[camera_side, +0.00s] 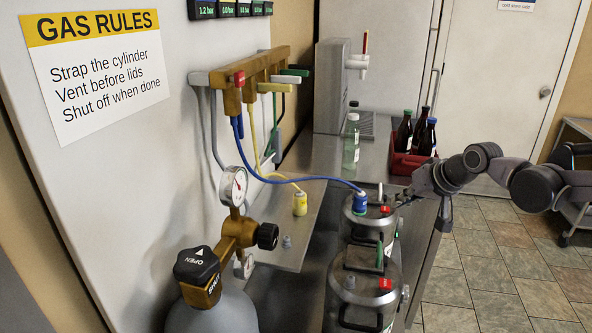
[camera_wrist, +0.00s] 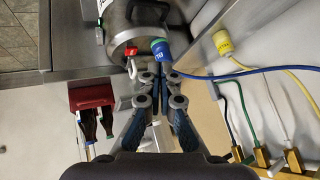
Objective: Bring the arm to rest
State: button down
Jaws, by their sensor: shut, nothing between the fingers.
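My gripper (camera_side: 398,200) is shut and empty, beside the top of the far steel keg (camera_side: 360,232) in the side view. In the wrist view my gripper (camera_wrist: 162,78) points toward the keg (camera_wrist: 138,18) and its fingertips are together, close to a blue connector (camera_wrist: 160,50). I cannot tell whether they touch it. The blue connector (camera_side: 360,203) sits on the keg top with a blue hose running to the wall manifold (camera_side: 255,80). A red tab (camera_wrist: 131,52) is on the keg beside it.
A nearer keg (camera_side: 362,285) stands in front. A yellow connector (camera_side: 300,203) is on the steel shelf. A red crate (camera_side: 405,162) with dark bottles and a clear green bottle (camera_side: 351,142) stand behind. A gas cylinder (camera_side: 212,312) is at front left. Open floor lies right.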

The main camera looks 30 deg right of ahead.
jog(key=s+a+f+n, duration=0.1)
jog(key=s+a+n, duration=0.1)
jog(key=s, duration=0.4)
jog(key=s+a+f+n+g, duration=0.1)
jog(key=s+a+n, duration=0.2)
jog(key=s, duration=0.4)
jog(key=shift+a+f+n+y, duration=0.3)
jog(key=shift+f+n, duration=0.05)
jog(key=shift+n, duration=0.15)
jog(key=shift+w, duration=0.15)
dwell(0.5)
notch_tip(320, 180, up, 4)
jog(key=m+t+h, duration=0.1)
jog(key=m+t, duration=0.1)
jog(key=m, duration=0.9)
send_over(387, 210)
jog(key=shift+f, duration=0.1)
jog(key=shift+f, duration=0.1)
jog(key=shift+f, duration=4.35)
